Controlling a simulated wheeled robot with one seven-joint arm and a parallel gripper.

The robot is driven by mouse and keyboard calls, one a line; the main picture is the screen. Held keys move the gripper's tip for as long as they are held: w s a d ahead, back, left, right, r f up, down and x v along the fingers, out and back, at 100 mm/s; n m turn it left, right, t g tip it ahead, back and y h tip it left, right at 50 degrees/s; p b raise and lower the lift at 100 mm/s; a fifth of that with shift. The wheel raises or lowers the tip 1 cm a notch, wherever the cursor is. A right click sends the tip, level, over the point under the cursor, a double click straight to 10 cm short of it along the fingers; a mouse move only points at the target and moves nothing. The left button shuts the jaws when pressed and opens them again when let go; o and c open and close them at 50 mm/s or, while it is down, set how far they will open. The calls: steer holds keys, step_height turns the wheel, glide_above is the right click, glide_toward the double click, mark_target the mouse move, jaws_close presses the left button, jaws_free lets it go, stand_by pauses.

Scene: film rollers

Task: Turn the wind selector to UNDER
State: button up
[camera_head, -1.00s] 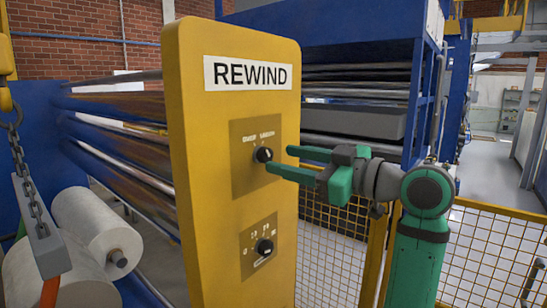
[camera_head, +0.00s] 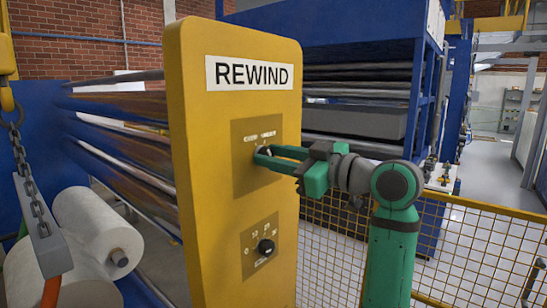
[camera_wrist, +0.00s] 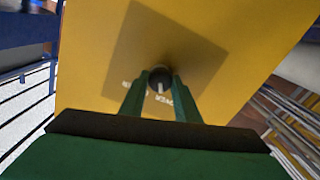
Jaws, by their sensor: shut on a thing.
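The wind selector is the upper black knob on the yellow REWIND panel (camera_head: 232,110). In the wrist view the knob (camera_wrist: 159,79) sits between my two green fingertips, with a pale pointer line on it. White lettering is beside it, partly hidden by the fingers and too blurred to read surely. My gripper (camera_head: 262,154) reaches the panel from the right and is shut on the knob. In the head view the fingers hide most of the knob.
A second black knob (camera_head: 266,247) is lower on the same panel. White film rolls (camera_head: 98,232) and a hanging chain (camera_head: 33,170) are at the left. A yellow mesh fence (camera_head: 460,245) stands behind my arm at the right.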

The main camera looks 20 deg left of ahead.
steer(key=shift+f+m, duration=0.1)
steer(key=shift+m, duration=0.3)
steer(key=m, duration=0.4)
steer(key=shift+m, duration=0.4)
steer(key=m, duration=0.6)
steer(key=shift+w+d+m, duration=0.1)
steer(key=shift+m, duration=0.2)
steer(key=o, duration=1)
steer(key=shift+o, duration=0.2)
steer(key=v, duration=1)
steer(key=shift+d, duration=0.35)
